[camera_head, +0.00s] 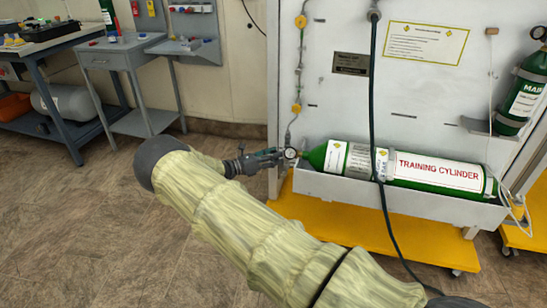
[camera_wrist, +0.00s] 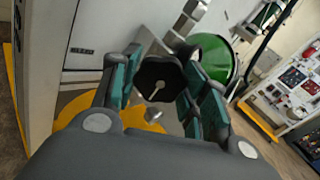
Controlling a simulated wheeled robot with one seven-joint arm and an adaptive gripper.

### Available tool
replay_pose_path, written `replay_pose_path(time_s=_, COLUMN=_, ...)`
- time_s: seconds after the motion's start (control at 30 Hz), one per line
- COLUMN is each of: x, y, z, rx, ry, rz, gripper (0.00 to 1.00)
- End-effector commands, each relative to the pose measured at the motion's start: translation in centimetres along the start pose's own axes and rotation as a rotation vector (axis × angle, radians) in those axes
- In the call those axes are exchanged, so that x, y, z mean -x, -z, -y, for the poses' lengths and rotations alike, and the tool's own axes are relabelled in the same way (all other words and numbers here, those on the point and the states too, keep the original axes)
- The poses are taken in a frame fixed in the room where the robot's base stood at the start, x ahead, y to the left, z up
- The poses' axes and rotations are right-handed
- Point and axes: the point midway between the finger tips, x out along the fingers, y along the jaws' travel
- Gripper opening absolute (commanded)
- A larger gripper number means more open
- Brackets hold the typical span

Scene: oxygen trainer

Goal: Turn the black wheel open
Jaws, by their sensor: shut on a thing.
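The black wheel (camera_wrist: 160,80) is a lobed handwheel with a light key-shaped mark on its face, in the middle of the wrist view. My gripper (camera_wrist: 157,93) has its teal-padded fingers on either side of the wheel, shut on its rim. The wheel is too small and covered to make out there. The cylinder's green end (camera_wrist: 212,58) shows behind the wheel in the wrist view.
The cylinder lies in a grey trough (camera_head: 400,198) on a panel with a yellow base (camera_head: 350,228). A black hose (camera_head: 373,90) hangs in front of it. A second green cylinder (camera_head: 522,95) is at the right. Grey workbenches (camera_head: 125,55) stand at the left; the floor between is clear.

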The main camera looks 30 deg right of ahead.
Motion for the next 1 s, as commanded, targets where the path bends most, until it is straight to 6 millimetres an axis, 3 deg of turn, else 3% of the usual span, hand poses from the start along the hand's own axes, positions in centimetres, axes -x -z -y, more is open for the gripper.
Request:
replay_pose_path(time_s=0.17, x=0.0, y=0.1, z=0.0, rx=0.000, ry=-0.001, rz=0.000, gripper=0.20)
replay_pose_path(time_s=0.2, x=0.0, y=0.1, z=0.0, rx=0.000, ry=-0.001, rz=0.000, gripper=0.46)
replay_pose_path(time_s=0.3, x=0.0, y=0.1, z=0.0, rx=0.000, ry=-0.001, rz=0.000, gripper=0.64)
replay_pose_path(time_s=0.33, x=0.0, y=0.1, z=0.0, rx=0.000, ry=-0.001, rz=0.000, gripper=0.66)
replay_pose_path(time_s=0.73, x=0.4, y=0.0, z=0.0, rx=-0.001, ry=-0.001, rz=0.000, gripper=0.66)
replay_pose_path(time_s=1.0, x=4.3, y=0.0, z=-0.1, rx=-0.002, ry=-0.003, rz=0.000, gripper=0.66)
